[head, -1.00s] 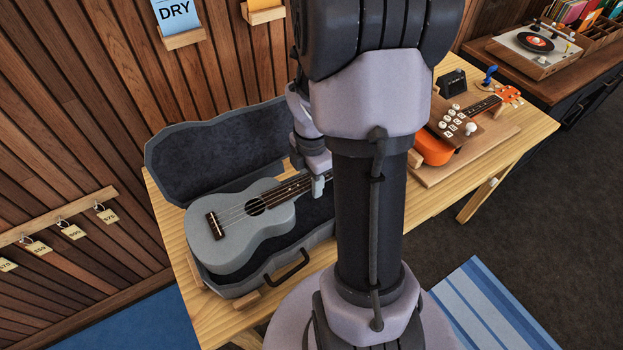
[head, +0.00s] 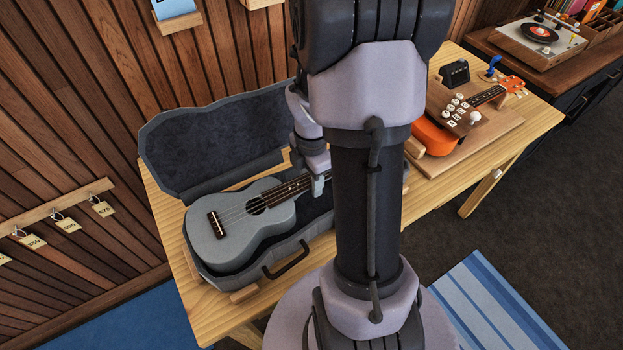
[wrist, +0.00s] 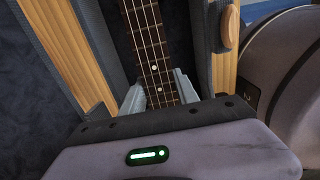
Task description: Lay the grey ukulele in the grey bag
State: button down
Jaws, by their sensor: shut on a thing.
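The grey ukulele (head: 235,228) lies face up over the open grey bag (head: 305,233), which looks like a hard-sided case with a dark lining. Its body is within the case walls at the left end. I cannot tell whether it rests fully on the bottom. The raised lid (head: 215,145) stands behind it. My gripper (head: 318,183) is shut on the ukulele's neck. In the wrist view, the two pale fingers of my gripper (wrist: 155,92) sit on either side of the fretboard (wrist: 150,45). My arm hides the head end of the ukulele and the case's right end.
The wooden table (head: 172,225) carries the case. To the right, an orange ukulele (head: 432,138) lies on a wooden board (head: 490,137) under a lettered fixture. A small black box (head: 455,73) stands behind it. Price tags (head: 68,225) hang on the left wall.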

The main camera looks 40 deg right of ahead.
jog(key=shift+f+b, duration=1.6)
jog(key=shift+f, duration=0.7)
jog(key=c, duration=0.8)
grip_release()
jog(key=shift+c, duration=0.2)
jog(key=shift+r, duration=0.1)
jog(key=shift+r+p, duration=1)
